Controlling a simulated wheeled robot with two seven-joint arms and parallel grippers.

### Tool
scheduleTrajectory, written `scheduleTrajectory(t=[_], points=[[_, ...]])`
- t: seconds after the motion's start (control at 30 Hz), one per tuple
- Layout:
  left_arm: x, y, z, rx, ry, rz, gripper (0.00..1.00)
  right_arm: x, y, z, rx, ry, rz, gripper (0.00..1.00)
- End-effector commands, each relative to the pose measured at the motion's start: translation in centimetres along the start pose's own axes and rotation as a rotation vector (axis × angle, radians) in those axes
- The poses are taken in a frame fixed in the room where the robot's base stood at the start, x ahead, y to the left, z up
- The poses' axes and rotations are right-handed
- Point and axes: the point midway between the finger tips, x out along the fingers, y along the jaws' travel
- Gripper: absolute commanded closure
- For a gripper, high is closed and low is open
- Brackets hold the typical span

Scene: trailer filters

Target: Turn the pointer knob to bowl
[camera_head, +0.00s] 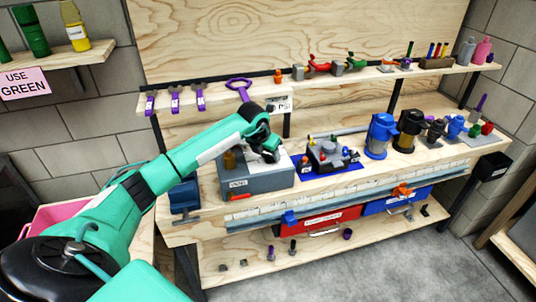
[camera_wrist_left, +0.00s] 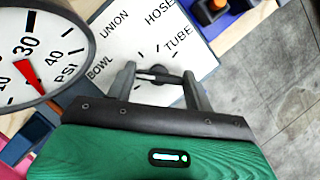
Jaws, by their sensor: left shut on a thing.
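The pointer knob (camera_wrist_left: 160,76) is a small dark piece on a white dial panel (camera_wrist_left: 150,40). The panel carries the words BOWL, UNION, HOSE and TUBE. My left gripper (camera_wrist_left: 160,82) is shut on the knob, with a finger on either side of it. Which word the knob points at I cannot tell, as the fingers and gripper body cover part of it. In the head view my left gripper (camera_head: 268,155) is over the grey box (camera_head: 258,184) with the white top, and the knob is hidden there. My right gripper is not in view.
A round gauge marked PSI (camera_wrist_left: 35,60) with a red needle is close left of the gripper. A blue tray (camera_head: 330,166) with a grey fixture is right of the box. Blue (camera_head: 380,135) and black filter units stand further right. Wrenches hang behind.

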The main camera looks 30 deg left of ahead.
Motion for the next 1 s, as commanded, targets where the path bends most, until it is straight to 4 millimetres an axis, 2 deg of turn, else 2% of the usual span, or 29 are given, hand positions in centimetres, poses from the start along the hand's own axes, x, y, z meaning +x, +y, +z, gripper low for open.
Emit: scheduleTrajectory(t=[0.27, 0.3, 0.4, 0.77, 0.87, 1.0], points=[[-0.1, 0.1, 0.1, -0.002, -0.003, 0.0, 0.7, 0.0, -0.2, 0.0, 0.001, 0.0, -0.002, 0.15], [-0.1, 0.1, 0.1, -0.002, -0.003, 0.0, 0.41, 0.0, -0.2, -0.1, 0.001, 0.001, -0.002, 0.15], [-0.1, 0.1, 0.1, -0.002, -0.002, 0.001, 0.25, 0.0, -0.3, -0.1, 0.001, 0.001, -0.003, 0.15], [-0.6, 0.1, 0.1, -0.001, -0.002, 0.001, 0.25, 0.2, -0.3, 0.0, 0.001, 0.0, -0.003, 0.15], [-1.9, 0.1, 0.1, -0.001, -0.005, 0.003, 0.25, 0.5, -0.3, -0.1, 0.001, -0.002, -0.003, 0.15], [-4.8, 0.1, 0.1, 0.0, -0.007, 0.003, 0.25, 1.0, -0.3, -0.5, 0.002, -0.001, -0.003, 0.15]])
